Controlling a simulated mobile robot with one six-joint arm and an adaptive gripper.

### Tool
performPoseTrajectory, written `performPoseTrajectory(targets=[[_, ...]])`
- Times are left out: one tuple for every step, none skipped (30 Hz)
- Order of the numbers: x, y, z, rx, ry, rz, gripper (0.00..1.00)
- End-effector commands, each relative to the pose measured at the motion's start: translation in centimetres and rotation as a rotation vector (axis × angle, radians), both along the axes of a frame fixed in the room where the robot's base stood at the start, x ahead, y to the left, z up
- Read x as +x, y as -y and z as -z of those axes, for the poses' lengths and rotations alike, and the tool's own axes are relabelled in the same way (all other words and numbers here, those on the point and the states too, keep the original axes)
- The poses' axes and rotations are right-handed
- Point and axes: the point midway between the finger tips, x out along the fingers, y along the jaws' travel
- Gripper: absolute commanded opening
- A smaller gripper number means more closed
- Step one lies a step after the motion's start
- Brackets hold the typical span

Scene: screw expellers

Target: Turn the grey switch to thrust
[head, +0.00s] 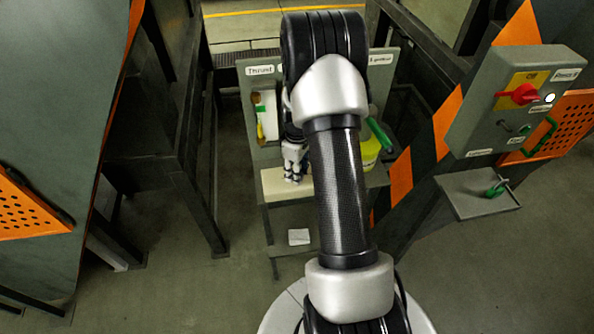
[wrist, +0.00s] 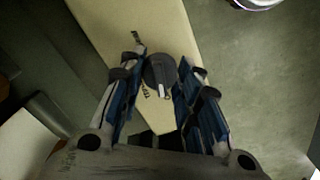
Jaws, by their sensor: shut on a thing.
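The grey switch (wrist: 159,74) is a dark round knob with a white pointer mark, on a cream surface (wrist: 145,25) in the wrist view. Small dark markings beside it are too small to read. My gripper (wrist: 161,82) has its blue-padded fingers on both sides of the knob and is shut on it. The white pointer points towards the bottom of the wrist view. In the head view my gripper (head: 293,178) points down at the cream box (head: 272,186), and the switch is hidden. A "Thrust" label (head: 260,70) is on the grey panel above.
My arm covers the middle of the head view. A brush (head: 260,120) hangs left on the panel; a yellow-green container (head: 369,153) stands right. A grey control box (head: 520,100) with a red handle (head: 518,95) is further right, above a small tray (head: 478,202).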

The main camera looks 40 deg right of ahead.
Motion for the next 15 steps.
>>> performPoseTrajectory(targets=[[0.00,0.00,-0.01,0.000,0.000,0.000,0.19],[0.00,0.00,-0.01,0.000,0.000,0.000,0.17],[0.00,0.00,-0.01,0.000,0.000,0.000,0.15],[0.00,0.00,-0.01,0.000,0.000,0.000,0.13],[0.00,0.00,-0.01,0.000,0.000,0.000,0.11],[0.00,0.00,-0.01,0.000,0.000,0.000,0.08],[0.00,0.00,-0.01,0.000,0.000,0.000,0.07],[0.00,0.00,-0.01,0.000,0.000,0.000,0.07],[0.00,0.00,-0.01,0.000,0.000,0.001,0.07],[0.00,0.00,-0.01,0.000,0.000,0.003,0.07],[0.00,0.00,-0.01,0.000,0.000,0.005,0.07],[0.00,0.00,-0.01,0.000,0.000,0.011,0.07],[0.00,0.00,0.00,0.000,0.000,0.016,0.07],[0.00,0.00,0.00,0.000,0.000,0.022,0.07],[0.00,0.00,0.00,0.000,0.000,0.033,0.07]])
